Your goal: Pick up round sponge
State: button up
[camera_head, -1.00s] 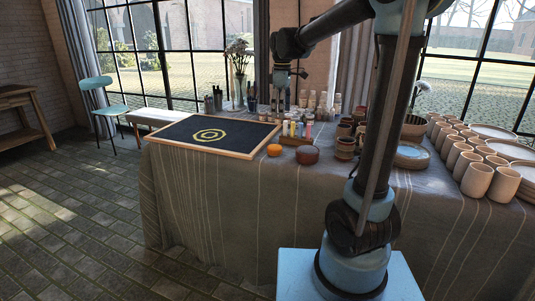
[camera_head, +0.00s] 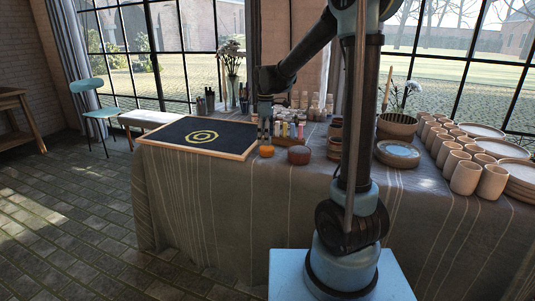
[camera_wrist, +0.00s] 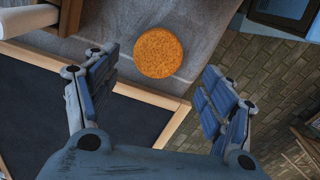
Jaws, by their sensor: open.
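The round sponge (camera_head: 266,151) is an orange disc lying on the cloth-covered table near its front edge, just right of the framed black board. In the wrist view the sponge (camera_wrist: 158,52) appears whole, with a speckled orange top, ahead of and between the two finger lines. My gripper (camera_head: 265,138) is above and right by the sponge in the head view. In the wrist view my gripper (camera_wrist: 158,85) has its fingers spread wide with nothing between them touching. The sponge is apart from both fingers.
The wood-framed black board (camera_head: 170,143) with a yellow ring design lies left of the sponge. A reddish-brown bowl (camera_head: 299,155) sits close to its right. Small paint bottles (camera_head: 291,129) stand behind. Cups (camera_head: 465,177) and plates (camera_head: 398,153) fill the right side.

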aim_at(266, 147)
jog(key=shift+w+f, duration=0.15)
jog(key=shift+f, duration=2.85)
jog(key=c, duration=1)
jog(key=shift+r, duration=0.15)
notch_tip(266, 147, up, 10)
jog(key=shift+f, duration=0.1)
jog(key=shift+c, duration=0.3)
